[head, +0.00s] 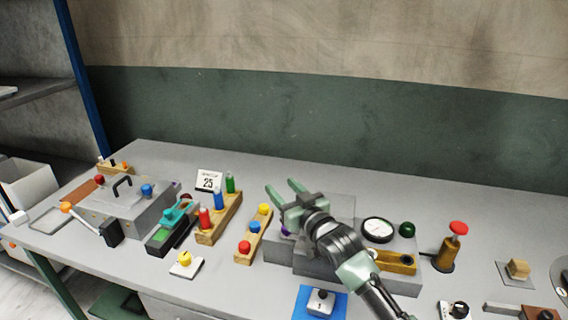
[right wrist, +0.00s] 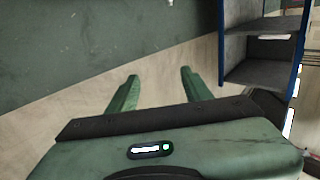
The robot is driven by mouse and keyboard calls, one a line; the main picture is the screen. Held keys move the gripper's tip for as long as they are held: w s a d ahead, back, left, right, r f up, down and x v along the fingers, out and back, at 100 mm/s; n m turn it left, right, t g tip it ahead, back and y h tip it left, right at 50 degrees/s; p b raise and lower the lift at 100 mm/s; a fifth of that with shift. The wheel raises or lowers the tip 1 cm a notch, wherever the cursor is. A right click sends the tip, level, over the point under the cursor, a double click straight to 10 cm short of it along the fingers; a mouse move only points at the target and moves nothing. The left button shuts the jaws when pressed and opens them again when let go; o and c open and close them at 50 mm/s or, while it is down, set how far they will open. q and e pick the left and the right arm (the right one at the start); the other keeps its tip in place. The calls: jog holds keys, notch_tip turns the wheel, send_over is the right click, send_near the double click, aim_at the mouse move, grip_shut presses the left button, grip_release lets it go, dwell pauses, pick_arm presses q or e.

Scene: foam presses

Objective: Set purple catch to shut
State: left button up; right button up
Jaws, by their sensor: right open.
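A small purple part (head: 285,230), likely the purple catch, shows at the left end of the grey press block (head: 285,255) in the head view. Most of it is hidden behind my right gripper, so its setting cannot be told. My right gripper (head: 282,187) is above that block, with its two green fingers apart and nothing between them. In the right wrist view the fingers (right wrist: 160,75) are also apart and empty, with only wall and shelving beyond. My left gripper is not in view.
A round gauge (head: 377,229) and a red-topped plunger (head: 458,228) stand right of my arm. A wooden block with coloured knobs (head: 254,235) lies left of the press. A grey box with a handle (head: 125,205) is farther left. The table's back strip is clear.

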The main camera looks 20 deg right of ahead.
notch_tip(320, 180, up, 9)
jog(key=shift+b, duration=0.45)
